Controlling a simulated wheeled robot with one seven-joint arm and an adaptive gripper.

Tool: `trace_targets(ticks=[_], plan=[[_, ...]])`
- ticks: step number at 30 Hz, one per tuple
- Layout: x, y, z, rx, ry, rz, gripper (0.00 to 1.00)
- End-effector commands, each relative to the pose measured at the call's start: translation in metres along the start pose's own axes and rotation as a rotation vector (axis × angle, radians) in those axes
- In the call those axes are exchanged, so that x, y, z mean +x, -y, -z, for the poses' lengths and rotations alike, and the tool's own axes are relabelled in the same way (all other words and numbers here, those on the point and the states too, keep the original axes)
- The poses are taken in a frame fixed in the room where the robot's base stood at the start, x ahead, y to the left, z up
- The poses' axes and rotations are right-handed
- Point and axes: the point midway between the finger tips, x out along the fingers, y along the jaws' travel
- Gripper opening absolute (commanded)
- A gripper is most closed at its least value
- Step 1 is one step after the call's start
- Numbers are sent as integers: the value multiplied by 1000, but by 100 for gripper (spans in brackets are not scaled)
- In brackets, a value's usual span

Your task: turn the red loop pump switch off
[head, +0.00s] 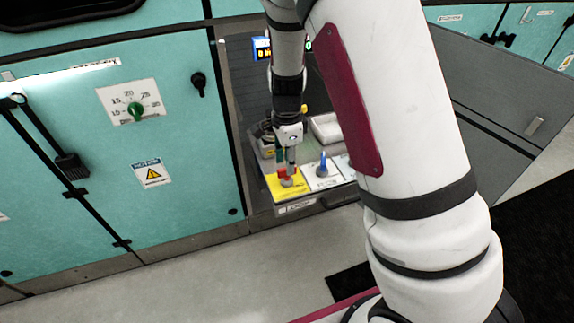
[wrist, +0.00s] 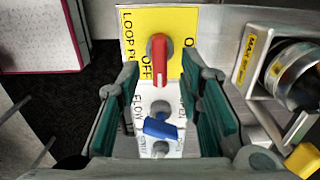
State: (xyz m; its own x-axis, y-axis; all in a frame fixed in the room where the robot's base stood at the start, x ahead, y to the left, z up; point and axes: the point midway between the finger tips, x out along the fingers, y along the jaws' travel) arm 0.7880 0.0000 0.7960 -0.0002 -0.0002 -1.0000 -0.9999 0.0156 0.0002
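The red loop pump switch (wrist: 159,60) is on a yellow plate (wrist: 186,20). In the wrist view its handle runs up and down the picture. The word OFF reads just left of the handle; another label at right is partly hidden by a finger. In the head view the red switch (head: 283,172) shows at the tip of my gripper (head: 286,160), on the yellow plate (head: 297,189). In the wrist view my gripper (wrist: 160,76) is open, with one green-padded finger on each side of the switch. I see gaps between handle and fingers.
A blue switch (wrist: 160,128) on a white plate is beside the yellow one; it also shows in the head view (head: 322,165). A metal fitting with a round opening (wrist: 296,86) stands at right. A teal cabinet (head: 190,130) stands left of the panel.

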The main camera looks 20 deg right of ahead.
Motion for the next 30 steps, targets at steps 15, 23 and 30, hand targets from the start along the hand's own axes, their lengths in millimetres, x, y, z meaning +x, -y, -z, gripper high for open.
trace_targets(ticks=[15,23,30], plan=[[-89,0,0,1,1,2,33],[-96,0,0,2,0,1,33],[-95,0,0,1,0,1,33]])
